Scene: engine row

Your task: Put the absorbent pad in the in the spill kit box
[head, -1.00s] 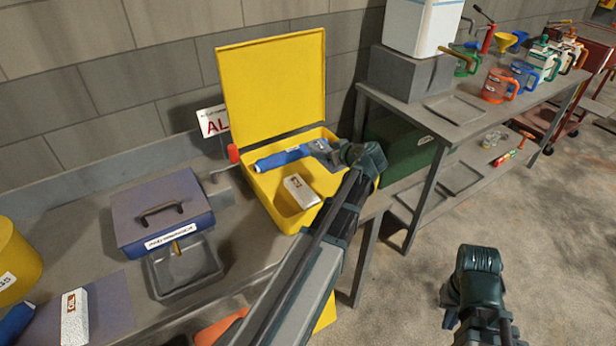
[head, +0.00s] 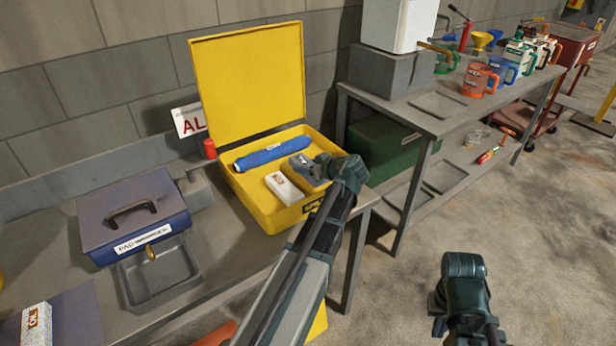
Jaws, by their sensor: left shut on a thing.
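The yellow spill kit box (head: 240,198) stands on the bench with its lid up. My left gripper (head: 301,165) is inside its right part, shut on a small grey-blue thing (head: 311,174); the jaws hide much of it, and I cannot tell if it is the absorbent pad. A blue roll (head: 265,157) lies along the back of the box. A white packet with a red mark (head: 283,187) lies in front of it, close beside the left gripper. My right gripper (head: 438,306) is low over the floor, away from the bench; its jaws are not clear.
A blue-grey case (head: 135,205) and a grey tray (head: 162,278) are left of the box. Another white packet (head: 37,325) lies on a mat at lower left. A green case (head: 388,150) sits right of the box, under a shelf with several coloured jugs.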

